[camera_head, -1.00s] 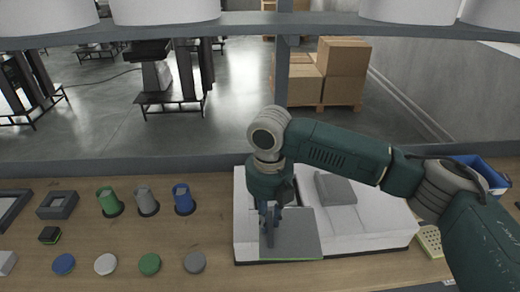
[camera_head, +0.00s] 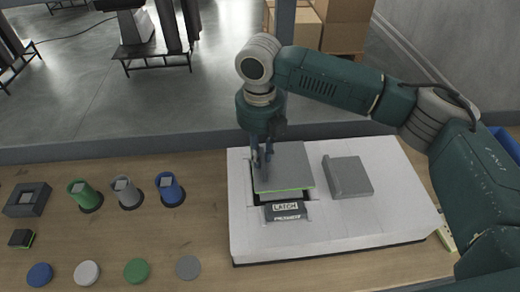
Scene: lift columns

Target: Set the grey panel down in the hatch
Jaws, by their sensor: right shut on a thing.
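The grey panel (camera_head: 288,165), with a green front edge, is over the back left part of the white box (camera_head: 330,225). My right gripper (camera_head: 262,160) is shut on the panel near its left side, with the arm reaching in from the right. Below the panel, dark strips of the hatch opening (camera_head: 257,196) show along its left and front. The panel hides most of the hatch, and I cannot tell how high it is above it. A dark latch (camera_head: 285,211), labelled LATCH, lies just in front of the opening. My left gripper is not in view.
A grey square block (camera_head: 348,177) sits on the box to the right of the panel. Green, grey and blue cups (camera_head: 128,193) and several discs (camera_head: 137,270) stand on the wooden table at left. A blue bin (camera_head: 508,142) is at the right edge.

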